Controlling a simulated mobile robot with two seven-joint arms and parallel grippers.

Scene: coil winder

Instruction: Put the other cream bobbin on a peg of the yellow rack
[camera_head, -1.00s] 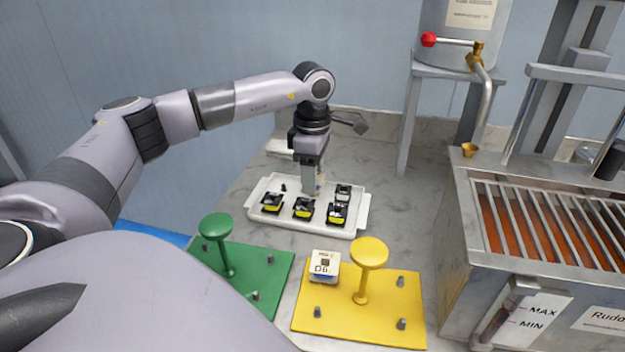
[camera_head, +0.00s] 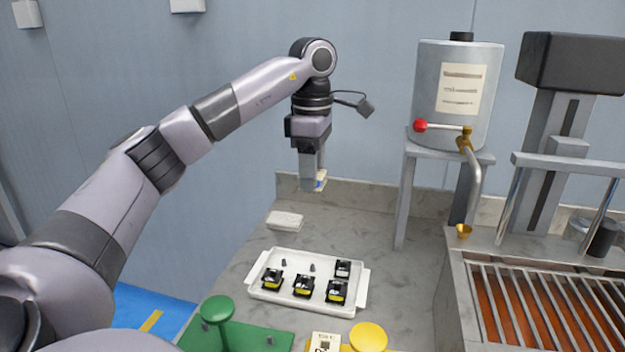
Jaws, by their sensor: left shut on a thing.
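My left gripper (camera_head: 314,184) is shut on a cream bobbin (camera_head: 320,181) with a bit of blue on it, high above the counter behind the white tray. The fingers hide much of the bobbin. The yellow rack (camera_head: 368,337) is cut off by the bottom edge; its round knob shows, and its pegs are out of view. Another cream bobbin (camera_head: 326,341) sits on it, left of the knob, also cut off. My right gripper is not in view.
The white tray (camera_head: 258,293) holds several black-and-yellow bobbins and two bare pegs at the back. The green rack (camera_head: 217,309) stands at front left. A metal tank with a grille (camera_head: 535,295) stands at right, a steel canister (camera_head: 458,95) behind.

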